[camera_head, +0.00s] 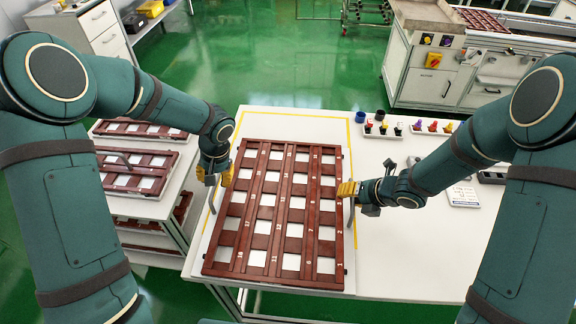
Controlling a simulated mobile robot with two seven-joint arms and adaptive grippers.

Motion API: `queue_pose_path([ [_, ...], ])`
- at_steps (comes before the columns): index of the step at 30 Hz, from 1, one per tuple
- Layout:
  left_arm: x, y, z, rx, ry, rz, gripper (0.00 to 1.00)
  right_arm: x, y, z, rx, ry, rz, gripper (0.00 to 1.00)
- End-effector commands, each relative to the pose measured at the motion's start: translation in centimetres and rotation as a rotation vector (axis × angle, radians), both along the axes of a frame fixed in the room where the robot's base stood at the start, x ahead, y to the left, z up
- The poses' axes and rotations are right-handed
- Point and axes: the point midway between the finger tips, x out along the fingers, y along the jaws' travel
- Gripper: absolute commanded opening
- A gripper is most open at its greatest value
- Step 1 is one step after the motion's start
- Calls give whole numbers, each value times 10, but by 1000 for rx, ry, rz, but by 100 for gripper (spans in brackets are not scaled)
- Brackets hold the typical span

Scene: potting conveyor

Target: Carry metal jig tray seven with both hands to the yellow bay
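The jig tray (275,214), a dark red-brown grid with small numbers and white showing through its openings, is over the white table between my arms. I cannot tell whether it rests on the table or is slightly raised. The yellow bay is a yellow outline (290,115) on the table; its far line shows beyond the tray, and the tray covers much of it. My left gripper (224,177) is at the tray's left edge, by a grey handle. My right gripper (347,190) is at its right edge. The finger gaps are too small to judge.
A rack (160,207) at left holds similar trays on its levels. Small coloured items in white holders (383,129) stand at the table's back right. A grey-white device (462,195) lies on the right. The table right of the tray's front is clear.

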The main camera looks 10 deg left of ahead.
Motion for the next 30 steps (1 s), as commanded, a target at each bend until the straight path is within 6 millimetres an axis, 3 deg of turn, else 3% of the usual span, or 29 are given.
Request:
queue_pose_path([
  [6, 1, -10, 47, -1, -6, -1, 34, 0, 0, 0, 0, 0, 0, 34],
  [12, 0, -16, 74, -1, -3, -2, 34, 0, 0, 0, 0, 0, 0, 34],
  [20, 0, -18, 85, -1, -1, 0, 34, -2, -4, 5, 0, -1, -2, 34],
  [30, 0, -17, 84, -1, -1, 0, 34, -23, -32, 48, 0, -5, -1, 34],
])
